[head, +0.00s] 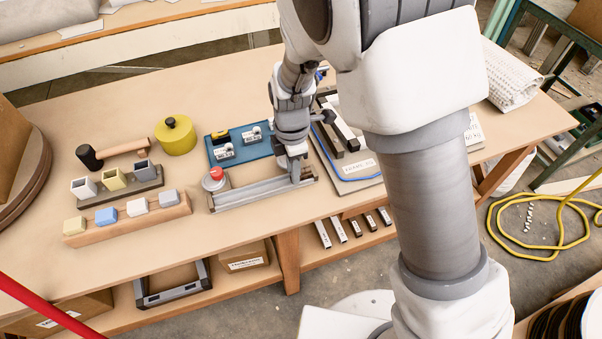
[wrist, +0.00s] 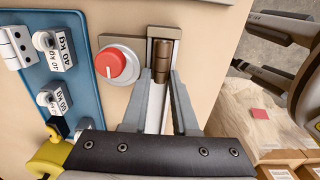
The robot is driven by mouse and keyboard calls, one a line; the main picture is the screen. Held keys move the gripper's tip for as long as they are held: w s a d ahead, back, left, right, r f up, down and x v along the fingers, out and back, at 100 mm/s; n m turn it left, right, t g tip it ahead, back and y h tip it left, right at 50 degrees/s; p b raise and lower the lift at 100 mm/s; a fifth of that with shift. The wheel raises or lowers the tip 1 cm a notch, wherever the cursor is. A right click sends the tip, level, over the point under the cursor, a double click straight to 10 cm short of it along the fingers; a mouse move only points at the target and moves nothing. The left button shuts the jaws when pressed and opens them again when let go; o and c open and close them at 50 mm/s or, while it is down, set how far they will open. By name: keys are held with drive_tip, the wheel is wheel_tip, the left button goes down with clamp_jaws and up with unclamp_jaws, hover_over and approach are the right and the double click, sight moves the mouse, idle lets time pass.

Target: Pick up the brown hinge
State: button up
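The brown hinge (wrist: 162,62) shows in the wrist view, with its dark brown barrel upright in the picture at the upper end of a pale metal strip. My gripper (wrist: 160,85) is open, its two grey fingers on either side of the strip just below the hinge. I cannot tell how far above the hinge the fingertips are. In the head view my gripper (head: 297,178) is low over the right part of a grey metal rail (head: 255,193), and the hinge is hidden there behind the wrist.
A red dial (wrist: 118,65) sits close left of the hinge. A blue tray (wrist: 60,85) with white labelled pieces lies beyond it. The head view shows a red-topped button (head: 215,175), a yellow pot (head: 176,135) and a wooden block rack (head: 130,220) to the left.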

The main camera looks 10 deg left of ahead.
clamp_jaws()
